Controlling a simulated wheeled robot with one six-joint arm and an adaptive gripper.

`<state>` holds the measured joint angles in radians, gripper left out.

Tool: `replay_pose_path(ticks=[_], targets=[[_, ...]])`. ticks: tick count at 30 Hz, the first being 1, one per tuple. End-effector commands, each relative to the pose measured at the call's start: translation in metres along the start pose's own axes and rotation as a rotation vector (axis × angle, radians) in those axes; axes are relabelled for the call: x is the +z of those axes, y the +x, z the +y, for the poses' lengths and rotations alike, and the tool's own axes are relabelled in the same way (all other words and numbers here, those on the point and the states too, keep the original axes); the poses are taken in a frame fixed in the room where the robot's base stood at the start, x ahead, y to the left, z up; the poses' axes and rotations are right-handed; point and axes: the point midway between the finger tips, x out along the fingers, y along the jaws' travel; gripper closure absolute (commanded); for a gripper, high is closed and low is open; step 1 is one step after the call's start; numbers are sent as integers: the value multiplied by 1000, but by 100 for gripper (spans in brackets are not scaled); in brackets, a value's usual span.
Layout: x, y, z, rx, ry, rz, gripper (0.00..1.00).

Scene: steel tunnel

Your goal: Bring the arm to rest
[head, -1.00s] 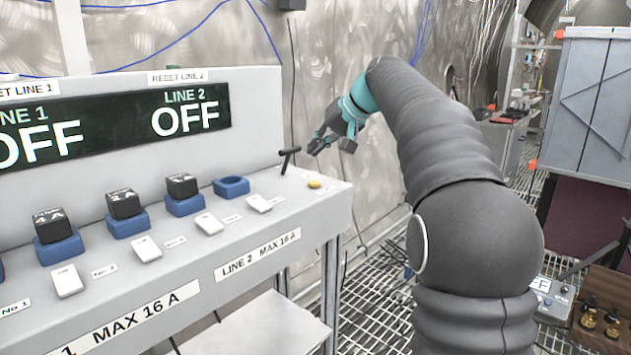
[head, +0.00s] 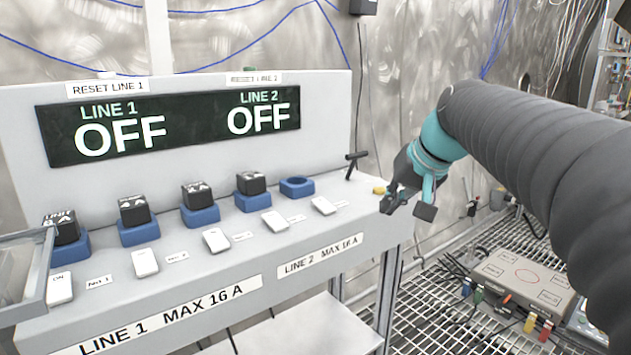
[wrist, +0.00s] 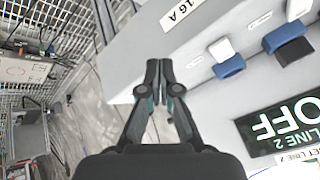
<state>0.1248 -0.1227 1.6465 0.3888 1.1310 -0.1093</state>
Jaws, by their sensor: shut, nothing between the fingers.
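My gripper (head: 408,202) is at the right end of the grey control panel (head: 330,262), in front of the wall. In the wrist view my gripper (wrist: 159,64) has its fingertips together with nothing between them. My arm reaches in from the right side of the head view, bent at the teal wrist. The gripper looks close to the yellow button (head: 379,190) on the panel's right end; whether they touch cannot be told.
The display (head: 170,122) reads OFF for LINE 1 and LINE 2. Black blocks (head: 198,195) sit in blue sockets; the rightmost blue socket (head: 297,187) is empty. A black T-handle (head: 353,165) stands near the gripper.

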Motion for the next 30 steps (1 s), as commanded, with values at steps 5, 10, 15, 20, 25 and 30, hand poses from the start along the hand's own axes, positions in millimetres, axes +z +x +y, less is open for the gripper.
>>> replay_pose_path(ticks=[5,10,15,20,25,30], targets=[[83,-5,11,87,-32,-13,100],[161,-1,30,167,-72,-23,100],[234,10,54,234,-118,-30,100],[279,20,70,275,-153,-33,100],[297,25,78,291,-167,-34,100],[298,26,78,292,-167,-35,100]])
